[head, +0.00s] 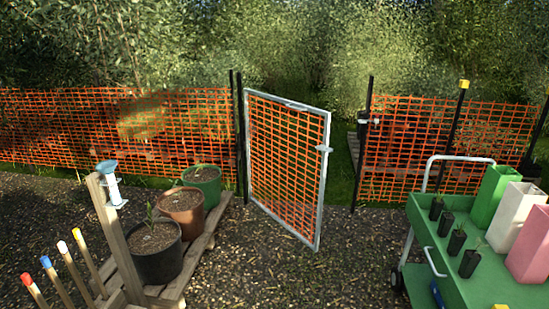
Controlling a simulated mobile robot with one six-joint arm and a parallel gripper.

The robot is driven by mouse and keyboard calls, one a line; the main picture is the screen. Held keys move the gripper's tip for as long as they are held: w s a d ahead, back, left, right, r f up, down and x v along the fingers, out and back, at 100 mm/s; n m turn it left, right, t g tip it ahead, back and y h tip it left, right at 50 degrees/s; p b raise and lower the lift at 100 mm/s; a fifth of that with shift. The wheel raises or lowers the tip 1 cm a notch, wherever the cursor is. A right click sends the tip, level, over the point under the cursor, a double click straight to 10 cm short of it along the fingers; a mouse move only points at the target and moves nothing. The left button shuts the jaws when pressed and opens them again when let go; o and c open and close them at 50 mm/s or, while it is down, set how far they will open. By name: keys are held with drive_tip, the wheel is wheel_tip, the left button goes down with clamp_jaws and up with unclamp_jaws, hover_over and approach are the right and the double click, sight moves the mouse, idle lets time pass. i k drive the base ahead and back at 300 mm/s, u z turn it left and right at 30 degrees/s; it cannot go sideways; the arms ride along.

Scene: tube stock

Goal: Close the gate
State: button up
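The gate (287,165) is a light grey metal frame filled with orange mesh. It stands ajar, hinged at the dark post on its left, with its free right edge swung toward me. A small latch fitting (324,149) sits on that free edge. The dark latch post (363,150) on the right carries a light catch (370,121). A gap with grass lies between the gate's free edge and this post. My gripper is not in view.
Orange mesh fence (110,125) runs to both sides. Potted plants (155,250) stand on a pallet at left, near a wooden post (116,240) and colour-tipped stakes. A green cart (490,275) with tube pots and tall boxes stands at right. Bare mulch ground (300,280) lies between.

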sight(324, 148)
drive_tip(key=u, duration=0.2)
drive_tip(key=i, duration=1.8)
drive_tip(key=u, duration=1.1)
drive_tip(key=i, duration=0.3)
drive_tip(key=u, duration=0.2)
